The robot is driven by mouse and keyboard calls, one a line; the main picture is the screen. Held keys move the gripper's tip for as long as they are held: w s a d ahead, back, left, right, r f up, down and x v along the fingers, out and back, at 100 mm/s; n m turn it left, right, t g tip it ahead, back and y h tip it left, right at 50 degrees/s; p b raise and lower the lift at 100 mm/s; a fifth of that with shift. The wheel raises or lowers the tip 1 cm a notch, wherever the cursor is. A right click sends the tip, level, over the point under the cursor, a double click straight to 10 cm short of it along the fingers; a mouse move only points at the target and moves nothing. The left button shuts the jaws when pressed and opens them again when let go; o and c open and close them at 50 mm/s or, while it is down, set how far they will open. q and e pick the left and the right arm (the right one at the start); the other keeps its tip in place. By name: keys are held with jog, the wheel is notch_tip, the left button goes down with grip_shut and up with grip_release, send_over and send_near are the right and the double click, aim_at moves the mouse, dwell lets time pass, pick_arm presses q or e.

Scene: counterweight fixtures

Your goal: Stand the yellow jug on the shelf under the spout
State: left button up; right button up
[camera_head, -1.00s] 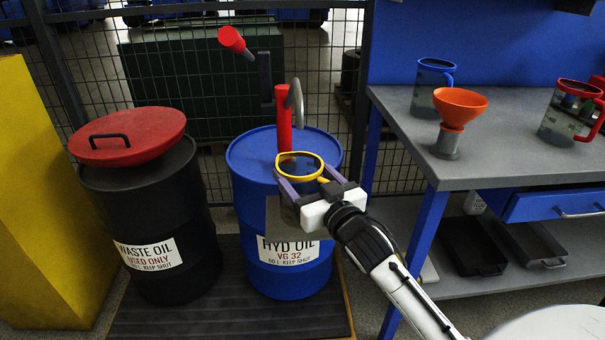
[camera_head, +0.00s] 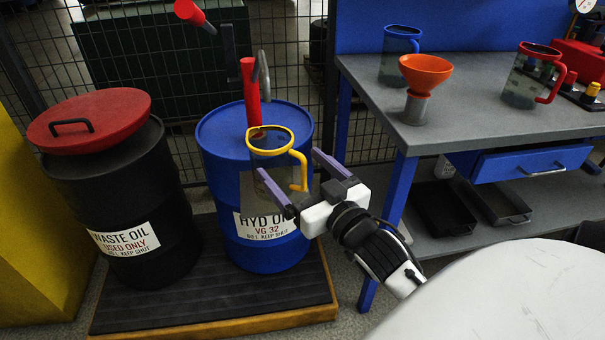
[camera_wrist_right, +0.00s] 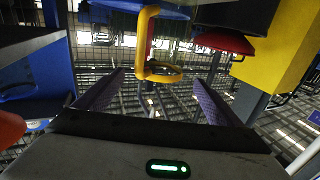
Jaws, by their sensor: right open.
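The yellow jug (camera_head: 270,149), see-through with a yellow rim and handle, is upright at the front of the blue drum (camera_head: 217,150), just below the red pump (camera_head: 251,97) and its grey curved spout (camera_head: 264,76). The shelf under it is hidden or cannot be made out. My right gripper (camera_head: 286,160) is open at the jug's handle side, with its palm well back from the jug. In the right wrist view, the yellow handle (camera_wrist_right: 145,45) shows ahead, between and beyond the spread fingers (camera_wrist_right: 158,77), seemingly clear of them. My left gripper is out of view.
A black drum with a red lid (camera_head: 90,122) stands left on the same dark pallet (camera_head: 190,300). The grey bench (camera_head: 480,125) at right holds an orange funnel (camera_head: 425,70), a blue-rimmed jug (camera_head: 400,45) and a red-handled jug (camera_head: 530,75). A mesh fence stands behind.

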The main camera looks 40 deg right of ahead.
jog(key=s+a+f+n+g+y, duration=0.1)
jog(key=s+a+f+g+y, duration=0.1)
jog(key=s+a+f, duration=0.4)
jog(key=s+a+f+n+g+y, duration=0.1)
jog(key=s+a+f+g, duration=0.3)
jog(key=f, duration=0.9)
jog(key=s+a+f+n+g+y, duration=0.2)
jog(key=s+a+f+g, duration=0.1)
jog(key=s+a+f, duration=0.4)
notch_tip(320, 180, down, 3)
jog(key=shift+s+a+y, duration=0.3)
jog(key=shift+a+y, duration=0.1)
jog(key=shift+a, duration=0.8)
jog(key=shift+c, duration=0.3)
